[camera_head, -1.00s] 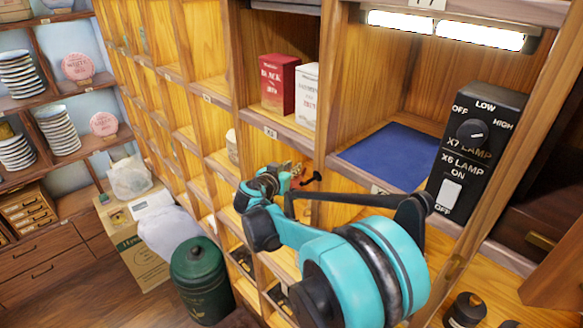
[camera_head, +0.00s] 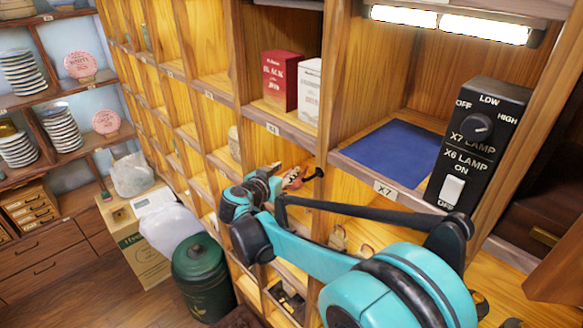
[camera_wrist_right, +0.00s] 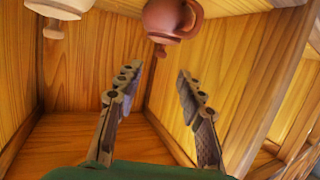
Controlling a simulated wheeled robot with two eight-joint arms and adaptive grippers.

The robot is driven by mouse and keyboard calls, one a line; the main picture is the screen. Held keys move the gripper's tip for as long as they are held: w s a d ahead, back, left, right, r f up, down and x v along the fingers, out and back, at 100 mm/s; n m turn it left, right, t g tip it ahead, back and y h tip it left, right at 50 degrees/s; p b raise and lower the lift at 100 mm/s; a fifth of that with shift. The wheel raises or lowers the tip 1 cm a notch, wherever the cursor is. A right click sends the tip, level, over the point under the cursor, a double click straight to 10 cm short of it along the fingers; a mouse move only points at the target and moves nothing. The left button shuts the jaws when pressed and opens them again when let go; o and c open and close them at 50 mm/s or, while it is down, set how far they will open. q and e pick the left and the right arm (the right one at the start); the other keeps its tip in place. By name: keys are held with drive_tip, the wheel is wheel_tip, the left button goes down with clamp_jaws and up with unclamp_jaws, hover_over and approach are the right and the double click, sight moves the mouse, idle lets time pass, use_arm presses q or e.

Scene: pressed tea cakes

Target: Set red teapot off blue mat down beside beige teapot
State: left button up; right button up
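In the right wrist view, the red teapot (camera_wrist_right: 172,18) is at the top edge, upside down in the picture and partly cut off. The pale beige teapot (camera_wrist_right: 60,8) is at the top left, also cut off, with a gap between the two. My right gripper (camera_wrist_right: 157,76) is open, with nothing between its fingers and the red teapot beyond the fingertips. In the head view the right gripper (camera_head: 285,180) is at a cubby front, small and partly hidden. The blue mat (camera_head: 395,150) lies empty on the X7 shelf. My left gripper is not in view.
A black lamp switch box (camera_head: 480,145) stands right of the mat. A red box (camera_head: 284,80) and a white box (camera_head: 310,92) stand in the cubby to its left. Wooden dividers surround the gripper. A dark green canister (camera_head: 203,275) stands on the floor.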

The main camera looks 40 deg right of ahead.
drive_tip(key=s+a+f+n+y, duration=0.6)
drive_tip(key=s+a, duration=0.3)
drive_tip(key=a, duration=0.3)
drive_tip(key=s+a+f+n+y, duration=0.6)
drive_tip(key=s+a, duration=0.4)
drive_tip(key=a, duration=0.3)
drive_tip(key=shift+s+f+t+y, duration=0.15)
drive_tip(key=shift+f+t+y, duration=0.15)
drive_tip(key=shift+f+y, duration=0.2)
wheel_tip(320, 180, down, 28)
drive_tip(key=b, duration=2.8)
